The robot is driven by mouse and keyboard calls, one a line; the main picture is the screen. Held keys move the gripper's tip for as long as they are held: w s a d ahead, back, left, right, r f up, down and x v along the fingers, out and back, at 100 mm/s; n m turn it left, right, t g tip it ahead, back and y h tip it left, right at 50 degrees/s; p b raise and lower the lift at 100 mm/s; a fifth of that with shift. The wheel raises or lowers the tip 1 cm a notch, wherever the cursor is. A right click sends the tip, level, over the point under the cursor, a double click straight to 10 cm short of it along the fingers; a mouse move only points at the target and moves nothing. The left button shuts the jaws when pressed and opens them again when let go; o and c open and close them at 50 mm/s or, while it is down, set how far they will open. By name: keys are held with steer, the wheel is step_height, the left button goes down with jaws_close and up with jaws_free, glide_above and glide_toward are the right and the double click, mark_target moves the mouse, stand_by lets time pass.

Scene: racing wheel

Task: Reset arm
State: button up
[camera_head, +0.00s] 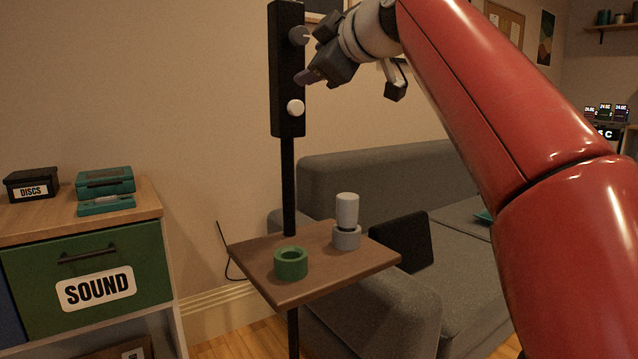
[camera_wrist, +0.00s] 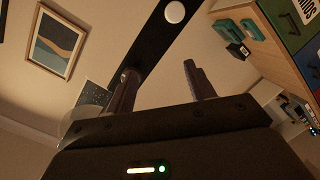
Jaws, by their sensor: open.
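My gripper (camera_head: 314,54) is raised in front of a tall black panel (camera_head: 287,75) on a black post in the head view. Its fingers are spread apart and nothing shows between them; they also appear apart in the wrist view (camera_wrist: 162,82). A grey knob (camera_head: 299,35) on the upper panel is close beside the gripper; I cannot tell whether they touch. A white round knob (camera_head: 296,107) sits lower on the panel, below the gripper, and also shows at the top of the wrist view (camera_wrist: 175,12). My red arm reaches in from the right.
A small wooden table (camera_head: 310,285) around the post carries a green ring (camera_head: 291,264) and a grey cylinder (camera_head: 347,210) in a grey ring (camera_head: 346,238). A grey sofa (camera_head: 400,315) stands behind. A cabinet (camera_head: 90,280) with teal and black boxes is at the left.

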steer(key=s+d+f+m+g+h+p, duration=0.1)
steer(key=s+d+f+m+g+h, duration=0.1)
steer(key=s+d+f+m, duration=0.3)
steer(key=s+d+f+m+g+h+p, duration=0.1)
steer(key=s+d+f+m+g+h, duration=0.2)
steer(key=s+f, duration=1)
steer(key=s+d+f+m+g+h+p, duration=0.1)
steer(key=s+d+f+m+g+h, duration=0.2)
steer(key=f, duration=2.3)
steer(key=s+d+m, duration=0.4)
steer(key=s+m, duration=0.1)
steer(key=s, duration=0.1)
steer(key=shift+s+d+f, duration=0.2)
steer(key=shift+s+f, duration=0.05)
steer(key=shift+s, duration=0.1)
steer(key=shift+c, duration=0.4)
